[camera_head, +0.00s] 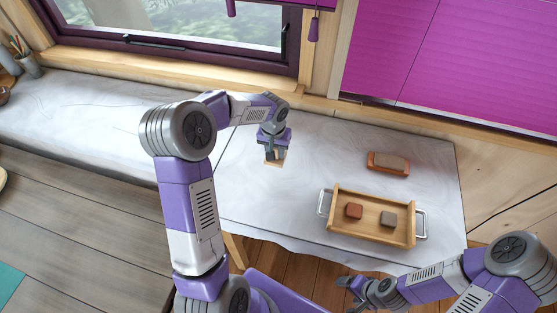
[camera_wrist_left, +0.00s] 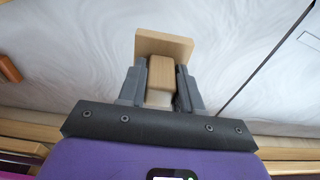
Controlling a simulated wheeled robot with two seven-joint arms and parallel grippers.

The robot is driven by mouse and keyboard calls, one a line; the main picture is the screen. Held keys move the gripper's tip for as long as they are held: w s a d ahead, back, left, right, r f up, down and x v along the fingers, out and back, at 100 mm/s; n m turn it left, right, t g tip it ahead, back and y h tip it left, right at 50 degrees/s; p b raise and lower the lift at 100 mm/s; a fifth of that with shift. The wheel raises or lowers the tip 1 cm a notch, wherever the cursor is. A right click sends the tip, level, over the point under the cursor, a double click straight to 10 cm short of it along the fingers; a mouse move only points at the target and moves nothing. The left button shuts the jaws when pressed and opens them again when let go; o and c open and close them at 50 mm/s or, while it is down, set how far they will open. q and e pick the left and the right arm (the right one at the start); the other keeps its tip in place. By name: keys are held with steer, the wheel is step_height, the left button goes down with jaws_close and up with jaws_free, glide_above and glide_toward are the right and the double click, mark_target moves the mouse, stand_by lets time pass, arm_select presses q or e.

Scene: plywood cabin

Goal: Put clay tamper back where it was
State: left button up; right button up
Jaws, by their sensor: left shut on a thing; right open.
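The clay tamper, a pale wooden block with a square foot plate and a short handle, is in my left gripper (camera_head: 275,150). The tamper's plate (camera_head: 273,163) shows just below the fingers, over the white marbled counter (camera_head: 300,200). In the left wrist view the fingers (camera_wrist_left: 160,88) close on both sides of the handle, and the tamper's plate (camera_wrist_left: 163,42) lies beyond them. I cannot tell whether the plate touches the counter. My right gripper (camera_head: 354,290) is open and empty in front of the counter's front edge.
A wooden tray (camera_head: 345,226) with metal handles holds a reddish block (camera_head: 353,211) and a grey-brown block (camera_head: 388,219). Behind it lies an orange-brown piece (camera_head: 388,168) with a brownish top. A cup of brushes (camera_head: 28,65) stands far left. The counter's middle is clear.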

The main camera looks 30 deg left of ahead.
arm_select(q)
step_height(320, 180, down, 3)
steer(key=shift+r, duration=0.2)
step_height(320, 180, down, 4)
steer(key=shift+r, duration=0.15)
steer(key=shift+f, duration=0.2)
steer(key=shift+f+b, duration=0.15)
steer(key=shift+b, duration=0.2)
steer(key=o, duration=1)
steer(key=shift+o, duration=0.2)
steer(key=shift+r, duration=0.2)
